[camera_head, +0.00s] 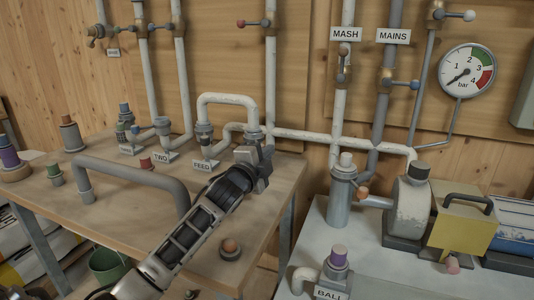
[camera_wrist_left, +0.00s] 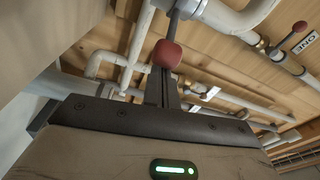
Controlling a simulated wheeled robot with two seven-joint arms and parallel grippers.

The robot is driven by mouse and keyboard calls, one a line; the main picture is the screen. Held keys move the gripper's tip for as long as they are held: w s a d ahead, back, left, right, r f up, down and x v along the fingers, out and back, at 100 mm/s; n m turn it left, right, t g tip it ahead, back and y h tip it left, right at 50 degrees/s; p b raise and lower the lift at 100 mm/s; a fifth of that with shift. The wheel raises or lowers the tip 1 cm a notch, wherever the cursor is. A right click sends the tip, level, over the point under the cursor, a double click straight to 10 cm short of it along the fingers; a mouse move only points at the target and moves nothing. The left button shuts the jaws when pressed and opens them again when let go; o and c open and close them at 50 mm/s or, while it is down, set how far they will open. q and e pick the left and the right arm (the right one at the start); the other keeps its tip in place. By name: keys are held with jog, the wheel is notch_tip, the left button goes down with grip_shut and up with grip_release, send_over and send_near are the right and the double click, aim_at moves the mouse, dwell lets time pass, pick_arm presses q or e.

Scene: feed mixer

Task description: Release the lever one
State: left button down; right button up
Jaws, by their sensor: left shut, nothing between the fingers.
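My left gripper (camera_head: 266,160) is near the far right part of the wooden bench, in front of the pipes. Its shut, empty fingers also show in the left wrist view (camera_wrist_left: 164,88). A lever with a red knob (camera_wrist_left: 167,54) shows just beyond the fingertips there; I cannot tell whether they touch. Another red-knobbed lever (camera_wrist_left: 300,27) is at the upper right, beside a label reading ONE (camera_wrist_left: 304,42). In the head view a red-knobbed lever (camera_head: 246,23) sits high on a pipe; I cannot tell which lever it matches. My right gripper is not in view.
White pipes run close around the left gripper. The FEED sign (camera_head: 201,165) and TWO sign (camera_head: 162,156) stand on the bench (camera_head: 120,215). A grey bent pipe (camera_head: 130,165) rises at its front. A pressure gauge (camera_head: 466,70) hangs at right, above a yellow box (camera_head: 462,222).

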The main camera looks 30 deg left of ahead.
pick_arm(q)
jog(key=s+d+r+p, duration=0.1)
jog(key=s+d+r, duration=0.2)
jog(key=s+r, duration=0.3)
jog(key=s+d+r+p, duration=0.2)
jog(key=s+d+r, duration=0.1)
jog(key=s+r, duration=0.4)
jog(key=shift+s, duration=0.35)
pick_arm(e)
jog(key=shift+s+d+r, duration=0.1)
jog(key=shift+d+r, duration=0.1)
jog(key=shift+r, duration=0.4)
